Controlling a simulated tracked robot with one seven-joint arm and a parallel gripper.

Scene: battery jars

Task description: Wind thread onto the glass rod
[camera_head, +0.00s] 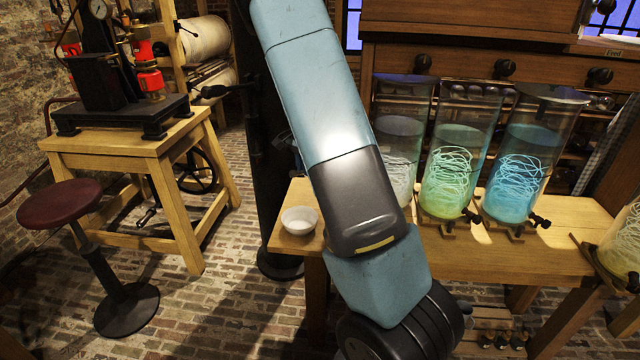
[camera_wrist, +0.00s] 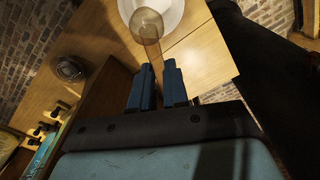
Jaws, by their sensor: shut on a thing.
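My gripper (camera_wrist: 159,76) shows in the wrist view, its two blue fingers shut on a see-through brownish glass piece with a rounded end, which looks like the glass rod (camera_wrist: 148,32). The rod points away from the fingers, and its far end overlaps the white bowl (camera_wrist: 172,14); I cannot tell whether it touches it. I see no thread on the rod. In the head view my arm hides the gripper and rod. Pale tangled threads lie in liquid in a green jar (camera_head: 447,180), a blue jar (camera_head: 520,180) and a clear jar (camera_head: 398,172).
The bowl (camera_head: 299,221) sits at the left end of the wooden bench (camera_head: 480,255). Small black taps stick out in front of the jars. Another jar (camera_head: 622,245) stands at the right edge. A red stool (camera_head: 60,204) and a press table (camera_head: 130,150) stand left.

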